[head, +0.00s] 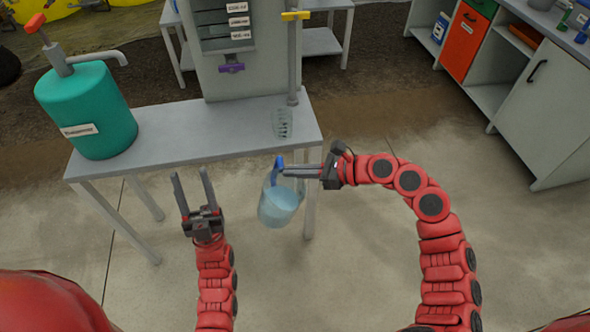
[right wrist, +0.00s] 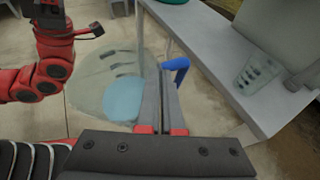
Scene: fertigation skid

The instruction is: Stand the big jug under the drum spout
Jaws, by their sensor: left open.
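The big jug (head: 279,204) is clear with pale blue liquid inside and a blue handle. My right gripper (head: 290,172) is shut on its handle and holds the jug, slightly tilted, in the air in front of the bench's right end. In the right wrist view the jug (right wrist: 122,100) is left of the fingers (right wrist: 160,95), with the blue handle at their tips. The green drum (head: 87,112) stands on the bench's left end; its grey spout (head: 98,57) points right. My left gripper (head: 192,190) is open and empty in front of the bench, left of the jug.
The grey bench (head: 190,133) is clear between the drum and a small clear measuring cup (head: 282,122), which stands below a pipe with a yellow valve (head: 295,16). A grey panel with a purple valve (head: 231,68) rises behind. Cabinets (head: 540,105) stand at right.

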